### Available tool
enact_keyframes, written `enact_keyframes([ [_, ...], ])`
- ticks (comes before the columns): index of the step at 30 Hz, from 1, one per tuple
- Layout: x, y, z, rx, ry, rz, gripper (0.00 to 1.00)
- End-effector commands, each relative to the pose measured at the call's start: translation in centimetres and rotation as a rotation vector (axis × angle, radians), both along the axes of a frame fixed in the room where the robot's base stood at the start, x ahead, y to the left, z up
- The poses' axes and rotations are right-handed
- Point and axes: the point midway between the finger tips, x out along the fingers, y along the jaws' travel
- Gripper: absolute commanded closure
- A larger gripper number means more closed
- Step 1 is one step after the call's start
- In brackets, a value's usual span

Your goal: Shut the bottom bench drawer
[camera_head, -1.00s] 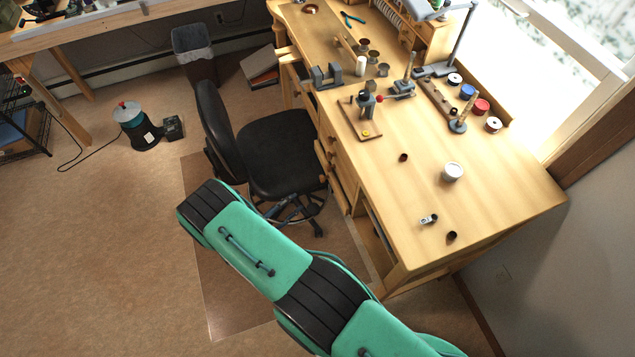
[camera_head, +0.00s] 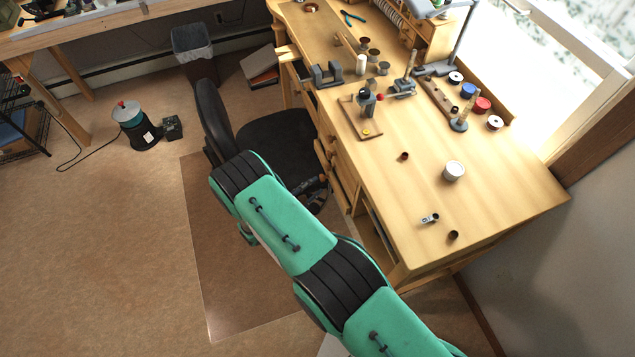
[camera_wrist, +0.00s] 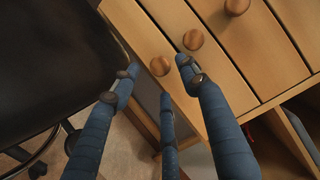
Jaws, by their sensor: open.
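In the wrist view, wooden drawer fronts with round knobs run across the bench (camera_head: 400,190). The lowest front, the bottom drawer (camera_wrist: 139,34), has a brown knob (camera_wrist: 160,66). My gripper (camera_wrist: 157,82) is open and empty, its blue fingers around the area just below that knob; contact cannot be told. In the head view, a drawer edge (camera_head: 342,186) juts from the bench side above the floor.
A black chair (camera_head: 275,140) stands close beside the drawers; its seat (camera_wrist: 50,60) fills the left of the wrist view. An open shelf space (camera_wrist: 300,115) lies right of the drawers.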

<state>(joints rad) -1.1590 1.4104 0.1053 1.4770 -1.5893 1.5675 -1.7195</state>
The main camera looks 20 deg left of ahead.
Motion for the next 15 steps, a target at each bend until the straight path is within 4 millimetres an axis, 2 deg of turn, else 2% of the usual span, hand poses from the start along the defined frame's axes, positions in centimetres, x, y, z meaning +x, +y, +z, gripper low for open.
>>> enact_keyframes([
  [6,2.3,-1.0,-0.1,-0.001,0.000,-0.001,0.55],
  [15,3.2,-1.3,0.0,0.000,0.000,0.001,0.55],
])
